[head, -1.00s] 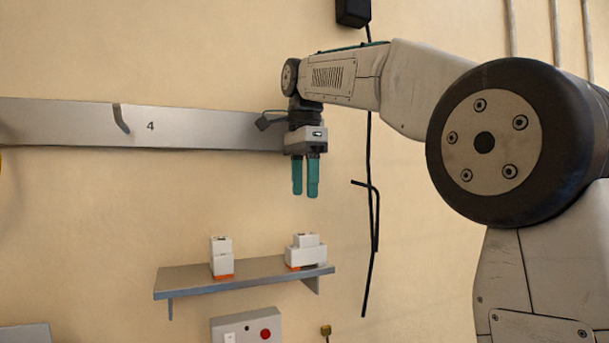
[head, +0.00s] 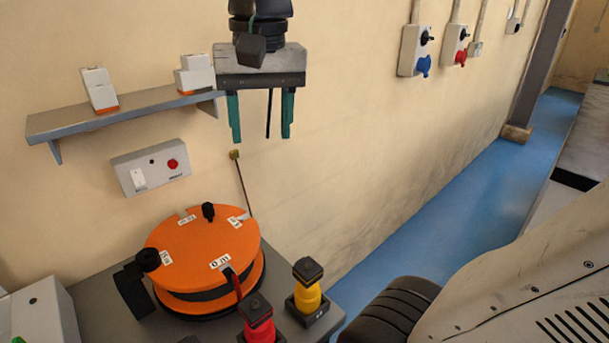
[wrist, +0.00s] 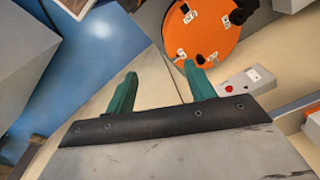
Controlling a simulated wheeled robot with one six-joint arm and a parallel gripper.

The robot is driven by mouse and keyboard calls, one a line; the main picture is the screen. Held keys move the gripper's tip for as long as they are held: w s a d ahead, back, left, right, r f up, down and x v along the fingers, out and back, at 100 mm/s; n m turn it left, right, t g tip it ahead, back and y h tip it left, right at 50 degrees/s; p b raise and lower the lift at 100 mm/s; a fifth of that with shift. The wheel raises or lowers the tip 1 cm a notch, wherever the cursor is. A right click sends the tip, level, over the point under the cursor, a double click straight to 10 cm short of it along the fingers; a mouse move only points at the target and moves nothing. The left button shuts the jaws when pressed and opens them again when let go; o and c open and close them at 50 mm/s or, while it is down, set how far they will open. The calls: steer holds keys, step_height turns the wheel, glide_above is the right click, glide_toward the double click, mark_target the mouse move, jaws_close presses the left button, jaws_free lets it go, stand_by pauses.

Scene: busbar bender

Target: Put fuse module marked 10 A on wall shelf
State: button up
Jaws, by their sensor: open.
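The wall shelf (head: 130,110) is a narrow grey board on the left in the head view. Two white fuse modules with orange bases stand on it: a narrow module (head: 98,88) to the left and a wider stepped module (head: 195,73) at the right end. No 10 A marking is readable on either. My gripper (head: 260,118) points down with its teal fingers apart and nothing between them, to the right of the shelf. In the wrist view my gripper (wrist: 162,85) is also empty.
Below the shelf are a grey switch box (head: 150,168) with a red button and an orange round reel (head: 205,250) on a grey bench. Red (head: 258,318) and yellow (head: 307,287) knobs stand beside it. Wall sockets (head: 415,50) are at upper right. Blue floor (head: 440,210) lies clear.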

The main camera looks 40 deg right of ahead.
steer(key=s+f+n, duration=0.5)
steer(key=s+f, duration=0.4)
steer(key=f, duration=0.4)
steer(key=shift+s, duration=0.1)
